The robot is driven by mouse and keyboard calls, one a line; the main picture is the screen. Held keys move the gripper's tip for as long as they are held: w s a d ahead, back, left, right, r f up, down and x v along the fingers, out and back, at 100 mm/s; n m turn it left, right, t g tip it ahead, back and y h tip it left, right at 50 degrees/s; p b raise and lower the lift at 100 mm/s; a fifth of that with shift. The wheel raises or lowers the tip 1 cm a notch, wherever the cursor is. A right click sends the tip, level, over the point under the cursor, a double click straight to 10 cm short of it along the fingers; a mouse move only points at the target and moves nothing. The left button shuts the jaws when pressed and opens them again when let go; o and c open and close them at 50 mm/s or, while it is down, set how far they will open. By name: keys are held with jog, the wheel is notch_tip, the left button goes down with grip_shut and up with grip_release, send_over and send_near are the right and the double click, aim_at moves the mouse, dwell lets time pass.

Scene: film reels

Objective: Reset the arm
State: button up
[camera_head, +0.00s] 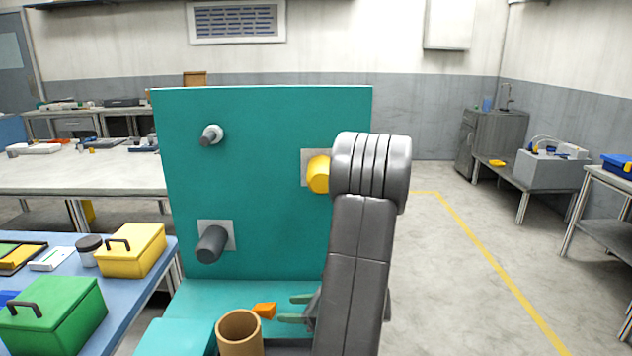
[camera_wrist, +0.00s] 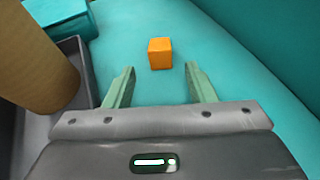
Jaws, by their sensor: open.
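My gripper (camera_head: 292,309) is low over the teal base, on the right side of it, with its fingers pointing left in the head view. In the wrist view my gripper (camera_wrist: 160,88) shows two green fingers spread apart with nothing between them. An orange block (camera_head: 265,310) lies just beyond the fingertips. It also shows in the wrist view (camera_wrist: 160,54), centred ahead of the gap and not touching either finger. My grey arm covers part of the panel's right side in the head view.
A teal panel (camera_head: 262,120) stands upright with grey pegs (camera_head: 212,243) and a yellow peg (camera_head: 318,174). A brown cylinder (camera_head: 239,333) stands close to the block, in a grey tray (camera_wrist: 84,62). Yellow (camera_head: 131,251) and green (camera_head: 53,312) boxes sit on the blue table at left.

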aim_at(274, 311)
jog(key=x, duration=0.3)
jog(key=b+x, duration=0.1)
jog(key=x, duration=0.2)
jog(key=shift+a+f, duration=0.2)
jog(key=shift+f, duration=0.25)
notch_tip(274, 311, up, 3)
jog(key=shift+d+r+p, duration=0.1)
jog(key=shift+d+p, duration=0.05)
jog(key=shift+p, duration=0.45)
jog(key=shift+r, duration=0.5)
